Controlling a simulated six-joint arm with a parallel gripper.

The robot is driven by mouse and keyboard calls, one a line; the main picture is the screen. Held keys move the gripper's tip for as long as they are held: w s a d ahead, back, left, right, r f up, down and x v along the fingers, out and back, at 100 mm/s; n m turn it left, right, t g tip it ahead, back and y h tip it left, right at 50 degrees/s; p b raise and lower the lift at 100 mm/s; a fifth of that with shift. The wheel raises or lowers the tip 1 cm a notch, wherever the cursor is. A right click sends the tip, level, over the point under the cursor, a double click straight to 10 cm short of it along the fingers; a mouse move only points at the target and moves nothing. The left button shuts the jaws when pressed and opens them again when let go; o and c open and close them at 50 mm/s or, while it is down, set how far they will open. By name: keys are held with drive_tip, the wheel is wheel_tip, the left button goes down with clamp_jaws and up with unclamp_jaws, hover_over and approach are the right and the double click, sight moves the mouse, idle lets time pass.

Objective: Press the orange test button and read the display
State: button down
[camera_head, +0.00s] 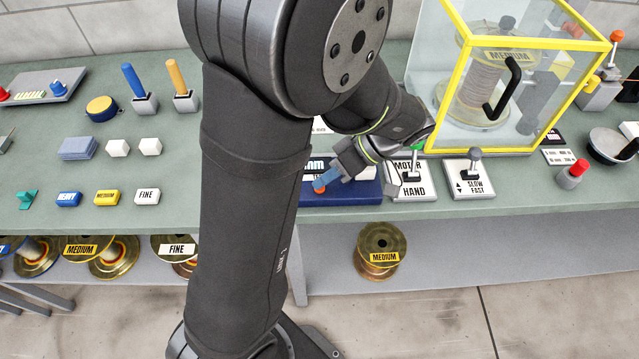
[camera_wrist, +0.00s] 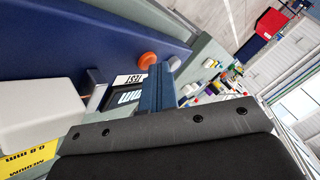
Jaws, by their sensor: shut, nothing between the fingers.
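The orange test button (camera_head: 319,187) stands on the blue device (camera_head: 352,195) at the bench's front edge. In the wrist view the button (camera_wrist: 147,60) is beside a white TEST label (camera_wrist: 131,79). The dark display (camera_head: 314,164) shows white characters ending in "mm"; my arm and gripper hide the rest. It also shows partly in the wrist view (camera_wrist: 127,97).
The MOTOR HAND switch (camera_head: 413,188) and SLOW/FAST lever (camera_head: 472,182) stand right of the device. A yellow-framed clear guard (camera_head: 452,85) covers a spool behind them. Left of my arm are label blocks (camera_head: 106,197). Spools (camera_head: 380,245) sit on the lower shelf.

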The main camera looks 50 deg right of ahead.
drive_tip(key=shift+r, duration=0.9)
drive_tip(key=shift+r, duration=2.5)
drive_tip(key=shift+f, duration=0.1)
drive_tip(key=shift+r, duration=2)
